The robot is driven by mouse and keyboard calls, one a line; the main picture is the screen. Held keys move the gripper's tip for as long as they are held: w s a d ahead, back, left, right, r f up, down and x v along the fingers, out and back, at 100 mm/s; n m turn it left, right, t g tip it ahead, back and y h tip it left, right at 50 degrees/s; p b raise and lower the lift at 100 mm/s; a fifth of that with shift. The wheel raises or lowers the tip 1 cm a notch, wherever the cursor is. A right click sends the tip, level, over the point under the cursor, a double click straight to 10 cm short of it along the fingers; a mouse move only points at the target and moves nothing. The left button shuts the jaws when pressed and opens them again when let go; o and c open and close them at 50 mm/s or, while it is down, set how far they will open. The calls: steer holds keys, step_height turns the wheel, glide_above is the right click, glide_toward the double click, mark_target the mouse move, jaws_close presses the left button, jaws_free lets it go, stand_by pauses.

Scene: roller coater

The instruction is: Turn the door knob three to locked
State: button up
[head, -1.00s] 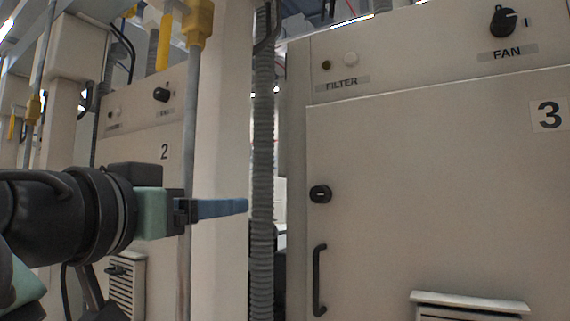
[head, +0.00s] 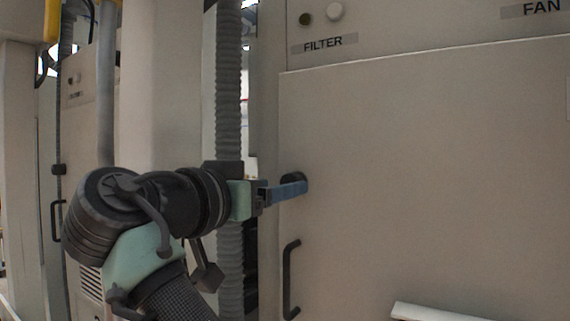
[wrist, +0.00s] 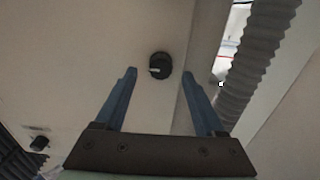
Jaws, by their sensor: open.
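The round black door knob (head: 293,179) is on the left edge of the large beige cabinet door (head: 430,170), partly hidden behind my gripper's fingers in the head view. In the wrist view the knob (wrist: 160,66) shows a pale mark on its face, lying roughly sideways. My gripper (head: 304,187) is open, its blue fingers extended at the knob. In the wrist view the fingertips (wrist: 158,71) stand on either side of the knob, with gaps between. I cannot tell if they reach past its face.
A black door handle (head: 290,280) sits below the knob. A grey corrugated conduit (head: 229,90) runs upright left of the cabinet, close to my wrist. A pale ledge (head: 445,312) juts out at lower right. A FILTER label (head: 323,43) is above the door.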

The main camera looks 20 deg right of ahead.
steer(key=shift+r+p+x, duration=0.2)
steer(key=shift+p+x, duration=0.35)
steer(key=shift+x, duration=0.45)
steer(key=shift+w+d+f, duration=0.25)
steer(key=shift+w+d, duration=0.2)
jaws_close()
